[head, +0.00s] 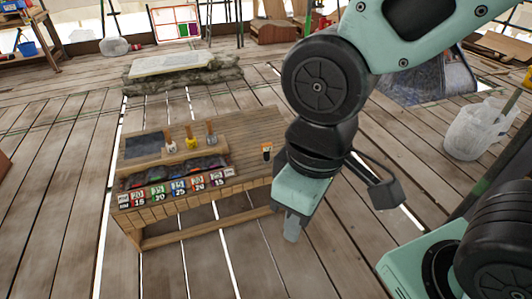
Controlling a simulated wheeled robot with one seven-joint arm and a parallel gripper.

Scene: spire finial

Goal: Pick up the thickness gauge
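A low wooden bench (245,125) stands left of my arm. I see nothing clearly held.
Several handled tools, one with a yellow part (191,143), stand in a wooden rack on the bench. Numbered coloured labels (178,187) line its front edge. A stone-edged slab (183,65) lies behind. A whitish bucket (474,132) stands right. The plank floor before the bench is clear.

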